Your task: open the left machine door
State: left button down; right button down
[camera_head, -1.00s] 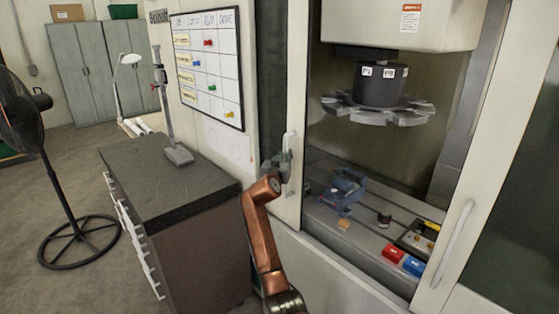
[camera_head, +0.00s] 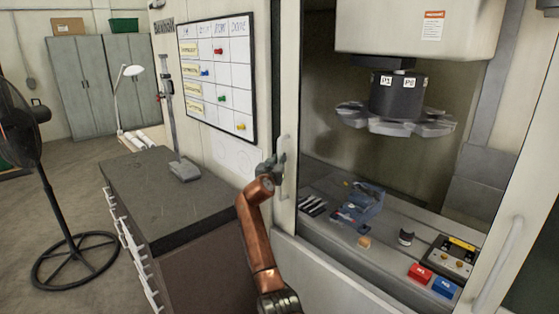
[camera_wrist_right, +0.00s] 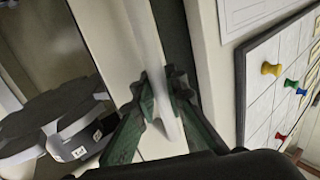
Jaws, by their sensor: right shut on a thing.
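The left machine door (camera_head: 287,60) is a pale sliding panel with a narrow dark window strip at its left. It stands open, with a wide gap between it and the right door (camera_head: 530,180). The left door's upright white handle (camera_head: 284,148) sits on its pale frame. My right gripper (camera_head: 277,168) is shut on this handle. In the right wrist view, the green fingers of my right gripper (camera_wrist_right: 160,103) close around the handle (camera_wrist_right: 157,70), hiding part of it. My left gripper is in neither view.
Inside the machine are a tool carousel (camera_head: 396,118), a blue vise (camera_head: 359,205), and red (camera_head: 420,273) and blue (camera_head: 445,287) blocks. A dark-topped cabinet (camera_head: 150,200) stands left of my arm. A whiteboard (camera_head: 218,80) hangs behind it. A fan (camera_head: 50,190) stands far left.

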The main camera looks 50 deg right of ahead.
jog(key=c, duration=2)
grip_release()
jog(key=shift+w+a+f, duration=0.2)
jog(key=shift+w+a, duration=0.1)
jog(key=shift+w, duration=0.05)
jog(key=shift+o, duration=0.3)
jog(key=shift+s+d+r, duration=0.1)
jog(key=shift+s+d, duration=0.1)
jog(key=shift+s, duration=0.05)
jog(key=v, duration=1.2)
